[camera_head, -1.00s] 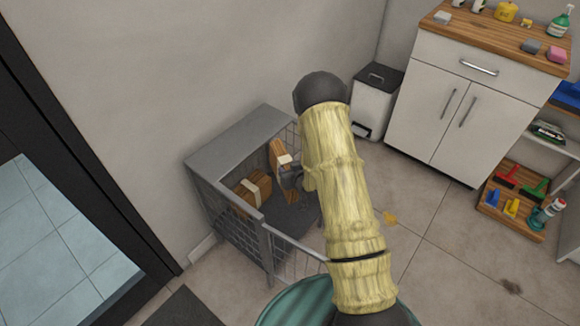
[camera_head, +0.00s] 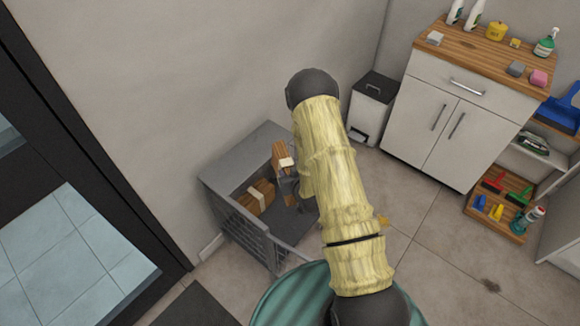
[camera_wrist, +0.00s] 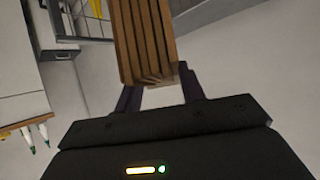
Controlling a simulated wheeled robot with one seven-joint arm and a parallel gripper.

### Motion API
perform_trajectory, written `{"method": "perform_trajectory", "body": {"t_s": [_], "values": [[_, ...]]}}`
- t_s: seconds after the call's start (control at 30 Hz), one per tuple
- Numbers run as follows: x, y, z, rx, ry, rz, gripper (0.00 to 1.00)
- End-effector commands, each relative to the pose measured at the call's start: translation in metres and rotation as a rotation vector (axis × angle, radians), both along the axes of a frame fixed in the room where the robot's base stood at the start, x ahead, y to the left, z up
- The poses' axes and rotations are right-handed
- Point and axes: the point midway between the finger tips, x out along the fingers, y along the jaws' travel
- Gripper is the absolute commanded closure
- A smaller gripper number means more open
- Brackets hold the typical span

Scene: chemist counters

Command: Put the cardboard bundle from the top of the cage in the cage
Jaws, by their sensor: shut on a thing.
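The cage (camera_head: 228,177) is a grey bin with mesh sides, standing on the floor against the wall. One brown cardboard bundle (camera_head: 261,195) with a pale band lies inside it. A second banded bundle (camera_head: 281,153) is held upright by my gripper (camera_head: 288,180) at the cage's right part. I cannot tell whether it is above the cage or within it. In the wrist view, my gripper (camera_wrist: 160,95) is shut on the held bundle (camera_wrist: 145,40), whose layered edge shows. My arm hides the cage's right side.
A black-lidded white bin (camera_head: 370,108) and a white cabinet (camera_head: 440,115) stand to the right. A wooden tray of coloured items (camera_head: 497,210) lies at lower right. A dark door frame (camera_head: 90,150) is on the left. The floor right of my arm is mostly clear.

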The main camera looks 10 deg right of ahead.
Motion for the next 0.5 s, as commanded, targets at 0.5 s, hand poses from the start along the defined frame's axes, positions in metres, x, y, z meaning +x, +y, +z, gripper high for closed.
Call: {"method": "perform_trajectory", "body": {"t_s": [0.5], "values": [[-0.030,0.001,0.099,-0.007,0.001,-0.043,1.00]]}}
